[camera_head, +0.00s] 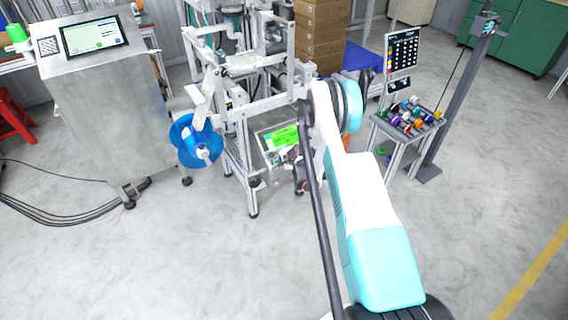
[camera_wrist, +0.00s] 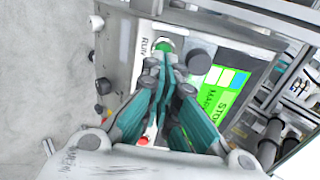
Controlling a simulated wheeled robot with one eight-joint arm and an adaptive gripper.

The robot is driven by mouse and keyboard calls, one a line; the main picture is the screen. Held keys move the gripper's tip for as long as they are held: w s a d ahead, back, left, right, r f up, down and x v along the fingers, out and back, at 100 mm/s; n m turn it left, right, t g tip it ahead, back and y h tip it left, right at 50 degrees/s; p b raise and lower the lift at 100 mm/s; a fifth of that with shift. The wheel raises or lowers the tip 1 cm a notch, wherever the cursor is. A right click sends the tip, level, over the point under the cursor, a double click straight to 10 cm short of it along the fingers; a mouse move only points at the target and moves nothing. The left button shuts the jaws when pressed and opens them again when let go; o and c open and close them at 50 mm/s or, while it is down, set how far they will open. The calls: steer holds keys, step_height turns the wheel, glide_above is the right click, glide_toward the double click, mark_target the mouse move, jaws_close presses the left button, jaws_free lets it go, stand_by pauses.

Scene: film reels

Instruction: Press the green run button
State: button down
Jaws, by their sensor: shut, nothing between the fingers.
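The green run button (camera_wrist: 163,43) shows in the wrist view beside the "RUN" lettering on a light panel strip. My gripper (camera_wrist: 164,62) is shut and empty, with its teal fingers pointing at the button. The fingertips are at or just in front of the button and cover part of it. I cannot tell whether they touch it. In the head view my gripper (camera_head: 300,180) is in front of the machine's control panel, mostly behind my arm. The button cannot be made out there.
A screen with green fields (camera_wrist: 222,88) lies right of the fingers; it also shows in the head view (camera_head: 284,136). A blue reel (camera_head: 186,141) hangs on the machine's left. A small table of colourful spools (camera_head: 410,118) stands right. The floor in front is clear.

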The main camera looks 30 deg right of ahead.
steer(key=shift+b+x, duration=0.3)
steer(key=shift+x, duration=0.75)
steer(key=shift+w, duration=0.1)
